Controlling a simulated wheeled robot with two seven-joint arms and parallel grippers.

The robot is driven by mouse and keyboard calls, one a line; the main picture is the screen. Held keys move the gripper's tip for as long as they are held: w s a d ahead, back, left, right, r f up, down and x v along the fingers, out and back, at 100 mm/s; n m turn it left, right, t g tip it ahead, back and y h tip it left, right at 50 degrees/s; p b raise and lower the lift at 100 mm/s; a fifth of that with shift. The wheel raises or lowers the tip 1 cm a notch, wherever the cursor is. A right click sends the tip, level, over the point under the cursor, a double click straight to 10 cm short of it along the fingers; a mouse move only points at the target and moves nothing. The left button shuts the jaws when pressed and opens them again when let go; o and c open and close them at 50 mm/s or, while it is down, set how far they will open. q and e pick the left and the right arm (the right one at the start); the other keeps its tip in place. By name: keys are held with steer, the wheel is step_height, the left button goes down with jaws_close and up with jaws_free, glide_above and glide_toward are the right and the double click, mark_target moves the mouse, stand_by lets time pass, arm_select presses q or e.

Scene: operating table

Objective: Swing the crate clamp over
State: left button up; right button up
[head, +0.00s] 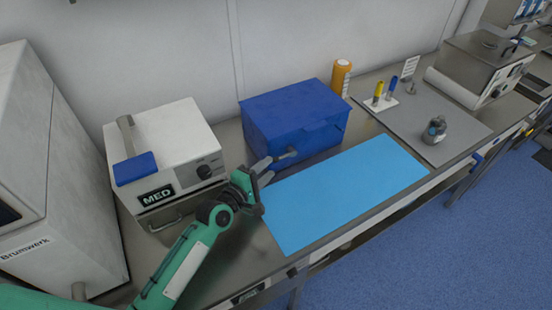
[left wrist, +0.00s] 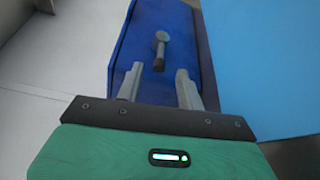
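The crate is a closed blue box (head: 300,112) on the metal table, behind the light blue mat. Its clamp, a small grey lever with a dark tip (left wrist: 160,50), sits on the crate's blue side in the left wrist view. In the head view the clamp (head: 287,154) shows at the crate's lower front, close to the fingertips. My left gripper (head: 267,169) is open, its fingers apart and pointing at the crate. In the left wrist view the gripper (left wrist: 158,82) has the lever's tip ahead, roughly between its fingers; contact cannot be told. My right gripper is not in view.
A white MED box (head: 165,150) with a blue-ended handle stands left of the crate. The light blue mat (head: 345,190) is bare. A grey board (head: 425,115) with small items lies at right.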

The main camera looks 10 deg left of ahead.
mark_target(276, 162)
arm_select(q)
steer(key=shift+p+x, duration=0.35)
steer(key=shift+x, duration=2.05)
steer(key=shift+s, duration=0.1)
jaws_close()
